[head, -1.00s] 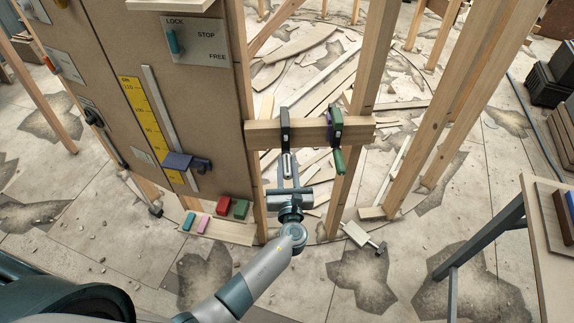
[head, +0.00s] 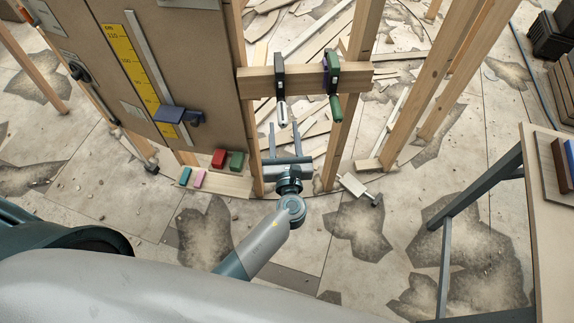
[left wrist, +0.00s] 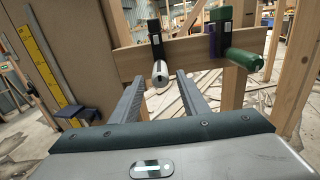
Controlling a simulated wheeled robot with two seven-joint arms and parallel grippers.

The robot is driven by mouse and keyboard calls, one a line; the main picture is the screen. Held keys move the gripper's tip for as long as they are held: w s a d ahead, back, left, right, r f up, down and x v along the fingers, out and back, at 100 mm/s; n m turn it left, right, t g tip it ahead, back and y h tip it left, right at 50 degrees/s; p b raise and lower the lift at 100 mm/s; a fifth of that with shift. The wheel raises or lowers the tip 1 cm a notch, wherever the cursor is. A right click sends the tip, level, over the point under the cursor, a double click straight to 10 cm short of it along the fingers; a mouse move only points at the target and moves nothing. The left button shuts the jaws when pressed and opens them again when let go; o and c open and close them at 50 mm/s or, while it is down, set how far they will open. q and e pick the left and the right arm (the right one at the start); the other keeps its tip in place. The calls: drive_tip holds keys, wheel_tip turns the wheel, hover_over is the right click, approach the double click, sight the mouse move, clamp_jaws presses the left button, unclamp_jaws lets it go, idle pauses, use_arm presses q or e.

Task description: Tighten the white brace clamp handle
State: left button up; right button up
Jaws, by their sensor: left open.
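The white brace clamp handle (head: 282,113) hangs below a black clamp (head: 280,75) on the horizontal wooden brace (head: 304,82). My left gripper (head: 283,126) is open and empty just below and in front of this handle, fingers pointing at it. In the left wrist view the white handle (left wrist: 160,74) appears between the two fingertips (left wrist: 161,74), with space on both sides; contact is not visible. A second clamp, green and purple (head: 332,70), sits to the right on the brace with a green handle (head: 334,107). My right gripper is not in view.
A brown panel (head: 205,60) with a yellow scale (head: 130,70) and blue slider (head: 170,114) stands left. Wooden posts (head: 350,130) flank the brace. Coloured blocks (head: 219,158) lie on a low board. A table (head: 545,220) stands right.

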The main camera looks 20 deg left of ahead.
use_arm(q)
drive_tip(key=b+v, duration=0.3)
drive_tip(key=v, duration=0.7)
drive_tip(key=shift+s, duration=0.4)
drive_tip(key=shift+d+f, duration=0.1)
drive_tip(key=s+a+f+n+g+h+b, duration=0.1)
drive_tip(key=s+f+n+g+h+b, duration=0.2)
drive_tip(key=f, duration=1.1)
drive_tip(key=s+a+f+n+g, duration=0.1)
drive_tip(key=s+f+n+g, duration=0.3)
drive_tip(key=f, duration=1)
drive_tip(key=s+a+f+n+g+h+b, duration=0.1)
drive_tip(key=s+f+n+g+h+b, duration=0.3)
drive_tip(key=f, duration=1)
drive_tip(key=s+a+f+n+g, duration=0.1)
drive_tip(key=s+a+f+n, duration=0.2)
drive_tip(key=s+f+n, duration=0.3)
drive_tip(key=s+a+f+n+g+b, duration=0.1)
drive_tip(key=s+f+n, duration=0.5)
drive_tip(key=s, duration=0.8)
drive_tip(key=s+a+f+n+g, duration=0.2)
drive_tip(key=s+a+f+n, duration=0.4)
drive_tip(key=s+f, duration=0.3)
drive_tip(key=shift+s+f+n+g+y+b, duration=0.3)
drive_tip(key=shift+s+f+g+b, duration=0.1)
drive_tip(key=shift+s, duration=0.55)
